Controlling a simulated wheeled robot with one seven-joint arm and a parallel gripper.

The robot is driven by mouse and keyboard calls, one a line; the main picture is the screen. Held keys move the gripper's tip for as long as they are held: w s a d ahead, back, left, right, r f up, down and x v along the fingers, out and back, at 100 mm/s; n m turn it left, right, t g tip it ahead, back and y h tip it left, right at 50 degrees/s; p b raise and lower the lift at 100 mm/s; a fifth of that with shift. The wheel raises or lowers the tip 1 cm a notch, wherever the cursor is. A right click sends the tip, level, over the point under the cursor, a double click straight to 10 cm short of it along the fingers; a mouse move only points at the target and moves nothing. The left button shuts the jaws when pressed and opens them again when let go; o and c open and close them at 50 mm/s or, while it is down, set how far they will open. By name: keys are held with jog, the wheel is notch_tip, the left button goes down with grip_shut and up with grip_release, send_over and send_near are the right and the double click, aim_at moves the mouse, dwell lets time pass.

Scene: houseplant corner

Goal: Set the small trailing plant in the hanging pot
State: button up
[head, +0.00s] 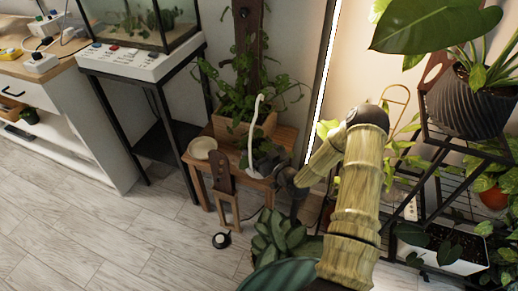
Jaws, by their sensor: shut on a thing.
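My gripper (280,178) is at the right edge of a small wooden table (201,170), at the end of my bent arm. It is shut on the small trailing plant's dark grey pot (266,160), low over the table top. The gripper partly covers this pot, and its leaves are hard to tell from the foliage behind. I cannot tell whether the pot touches the table. A leafy plant (238,98) with spreading stems is just behind, before a tall brown strap or post (250,45). I cannot clearly make out which vessel is the hanging pot.
A white curved tube (254,125) rises beside the held pot. A pale saucer (203,146) is on the table's left. A terrarium (140,20) stands at left. A black rack at right bears a ribbed dark pot (470,108). A broad-leaved plant (280,238) is below my gripper.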

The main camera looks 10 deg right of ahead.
jog(key=shift+f, duration=0.15)
jog(key=o, duration=0.8)
jog(key=shift+r+p, duration=0.3)
jog(key=shift+r, duration=0.05)
jog(key=p+v, duration=0.1)
jog(key=v, duration=0.5)
jog(key=p+v, duration=0.1)
jog(key=v, duration=0.5)
jog(key=shift+r+p, duration=0.25)
jog(key=shift+p, duration=0.05)
